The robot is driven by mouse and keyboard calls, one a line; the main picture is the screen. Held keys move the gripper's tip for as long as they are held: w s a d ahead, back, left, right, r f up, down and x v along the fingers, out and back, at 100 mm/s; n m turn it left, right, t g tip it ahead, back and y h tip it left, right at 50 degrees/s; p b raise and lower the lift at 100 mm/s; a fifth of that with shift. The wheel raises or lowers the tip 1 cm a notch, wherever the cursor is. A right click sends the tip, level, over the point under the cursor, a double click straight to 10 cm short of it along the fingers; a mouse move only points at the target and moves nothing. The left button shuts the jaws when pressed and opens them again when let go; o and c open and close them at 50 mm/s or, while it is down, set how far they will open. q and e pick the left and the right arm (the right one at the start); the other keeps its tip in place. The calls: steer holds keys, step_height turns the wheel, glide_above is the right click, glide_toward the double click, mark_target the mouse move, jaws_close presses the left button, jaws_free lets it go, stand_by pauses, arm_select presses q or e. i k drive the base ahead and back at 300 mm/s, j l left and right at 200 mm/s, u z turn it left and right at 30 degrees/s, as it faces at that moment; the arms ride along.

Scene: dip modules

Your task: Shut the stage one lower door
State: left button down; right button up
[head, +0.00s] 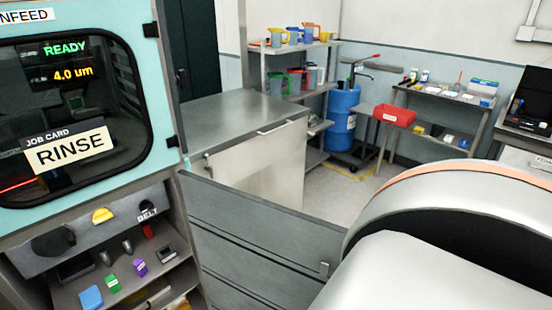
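A machine with a pale teal front and an "INFEED" sign stands at the left. Its lower compartment (118,252) is open to view. A grey ribbed lower door (255,245) stands open, swung out to the right from the compartment's right edge. My large white arm link with an orange stripe fills the lower right and hides the door's far end. Neither gripper is in view.
A steel cabinet (250,108) stands behind the door. Beyond are a shelf of jugs, a blue drum (341,120) and a bench with a red bin (395,115). Some floor is clear behind the door.

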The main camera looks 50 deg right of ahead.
mark_target(254, 253)
steer(key=k+l+u, duration=0.2)
steer(key=k+l, duration=0.35)
steer(key=l, duration=0.25)
steer(key=k+l+u, duration=0.2)
steer(key=k+l, duration=0.45)
steer(key=l+u, duration=0.1)
steer(key=l, duration=0.4)
steer(key=k+l, duration=0.15)
steer(key=l, duration=0.3)
steer(key=i+l+u, duration=0.1)
steer(key=l, duration=0.2)
steer(key=i+l, duration=0.1)
steer(key=l, duration=0.25)
steer(key=i+l+u, duration=0.15)
steer(key=l, duration=0.15)
steer(key=k+l, duration=0.2)
steer(key=k, duration=0.3)
